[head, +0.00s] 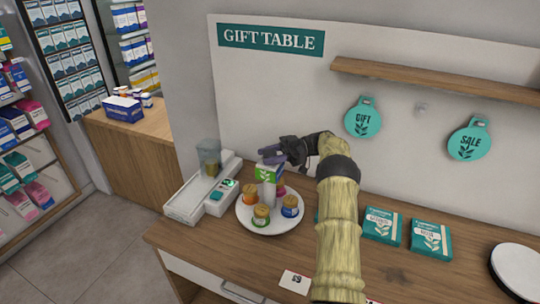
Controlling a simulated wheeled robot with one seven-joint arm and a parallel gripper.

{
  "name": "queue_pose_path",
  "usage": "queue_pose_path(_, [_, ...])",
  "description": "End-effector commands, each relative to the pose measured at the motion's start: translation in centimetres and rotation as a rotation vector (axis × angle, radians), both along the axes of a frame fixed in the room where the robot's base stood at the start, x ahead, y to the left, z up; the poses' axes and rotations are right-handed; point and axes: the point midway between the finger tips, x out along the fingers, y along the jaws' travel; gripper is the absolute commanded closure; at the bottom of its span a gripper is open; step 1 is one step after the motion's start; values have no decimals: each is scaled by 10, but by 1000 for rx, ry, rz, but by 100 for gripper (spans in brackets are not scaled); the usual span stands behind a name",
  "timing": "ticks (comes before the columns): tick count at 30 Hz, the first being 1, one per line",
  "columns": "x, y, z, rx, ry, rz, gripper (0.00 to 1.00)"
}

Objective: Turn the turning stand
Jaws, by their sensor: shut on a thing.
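The turning stand (260,225) is a round white plate on the wooden table, with several small coloured jars around a central post. An orange-lidded jar (261,215) stands at its front and a blue one (290,206) at its right. The post (268,192) rises from the middle, with a green and white top (268,173). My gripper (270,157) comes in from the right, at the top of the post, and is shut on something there. Its fingertips are dark and small, so the exact contact is hard to see.
A white device with a green display (228,185) and a clear container (208,157) stand close left of the stand. Teal boxes (382,225) lie to the right, beyond my arm. A white round thing (518,268) is at the far right. A shelf (430,80) juts from the wall above.

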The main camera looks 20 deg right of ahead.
Motion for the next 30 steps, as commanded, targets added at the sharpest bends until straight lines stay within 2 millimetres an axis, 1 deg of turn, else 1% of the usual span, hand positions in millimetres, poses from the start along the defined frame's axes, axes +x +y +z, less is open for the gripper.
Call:
queue_pose_path(7, [0,0,2,4,-5,-3,100])
queue_pose_path(8, [0,0,3,4,-5,-3,57])
queue_pose_path(10, [0,-1,2,3,-5,-3,43])
queue_pose_path(11, [0,-1,2,3,-5,-3,40])
queue_pose_path(19, [0,0,2,2,-3,-2,40])
queue_pose_path(22, [1,1,5,1,-4,0,40])
queue_pose_path(26, [1,1,19,1,-6,1,40])
queue_pose_path(30, [1,1,43,0,-9,0,40])
